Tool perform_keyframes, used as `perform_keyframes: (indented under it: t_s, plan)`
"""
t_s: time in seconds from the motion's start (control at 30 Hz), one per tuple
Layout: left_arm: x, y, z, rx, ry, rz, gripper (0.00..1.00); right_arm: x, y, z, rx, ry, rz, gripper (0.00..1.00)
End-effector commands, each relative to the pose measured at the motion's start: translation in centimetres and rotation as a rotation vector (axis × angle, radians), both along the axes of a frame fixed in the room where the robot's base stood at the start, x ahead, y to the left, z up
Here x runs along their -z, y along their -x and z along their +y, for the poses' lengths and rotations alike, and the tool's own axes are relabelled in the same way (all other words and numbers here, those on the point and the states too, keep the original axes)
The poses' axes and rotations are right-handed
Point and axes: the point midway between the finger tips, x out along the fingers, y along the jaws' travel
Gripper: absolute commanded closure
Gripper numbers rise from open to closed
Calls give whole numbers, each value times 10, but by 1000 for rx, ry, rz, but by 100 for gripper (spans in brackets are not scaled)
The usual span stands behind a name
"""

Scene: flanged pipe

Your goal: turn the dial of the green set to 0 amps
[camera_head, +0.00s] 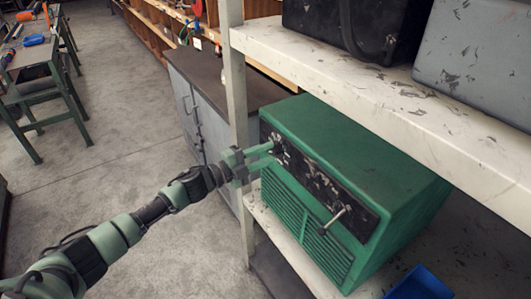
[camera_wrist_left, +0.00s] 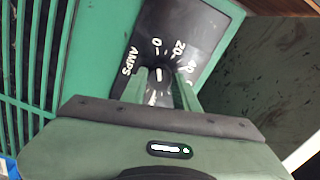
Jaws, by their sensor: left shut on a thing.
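The green set (camera_head: 345,140) stands on the shelf, its black front panel facing left in the head view. My left gripper (camera_head: 268,154) reaches the far end of that panel. In the left wrist view my left gripper (camera_wrist_left: 162,80) has its two fingers on either side of the dark dial (camera_wrist_left: 160,86) and is shut on it. The scale by the dial reads 0, 20 and 40, with AMPS beside it. A white line on the dial, between the fingers, points up roughly toward the 0. The fingers hide the dial's sides. My right gripper is not in view.
A crank-like handle (camera_head: 334,218) sticks out of the panel's near end. A pale upper shelf (camera_head: 370,80) runs above the set, with a post (camera_head: 236,105) close to my gripper. A blue bin (camera_head: 418,284) lies at the lower right. Open floor lies left.

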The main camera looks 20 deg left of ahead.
Motion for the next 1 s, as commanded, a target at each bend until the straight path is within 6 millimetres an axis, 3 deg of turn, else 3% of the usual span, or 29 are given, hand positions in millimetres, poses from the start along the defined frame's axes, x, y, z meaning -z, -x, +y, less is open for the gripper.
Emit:
perform_keyframes:
  t_s: [0.43, 0.47, 0.53, 0.87, 1.0]
  plan:
    - [0, 0, 1, -2, 11, 9, 100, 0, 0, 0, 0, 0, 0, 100]
    - [0, 0, 1, -2, 11, 9, 67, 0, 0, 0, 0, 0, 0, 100]
    - [0, 0, 1, -2, 11, 9, 48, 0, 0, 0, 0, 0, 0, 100]
    - [1, 1, 1, -1, 9, 8, 48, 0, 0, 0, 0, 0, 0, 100]
    - [4, 12, 10, -1, 8, 9, 48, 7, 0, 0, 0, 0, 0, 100]
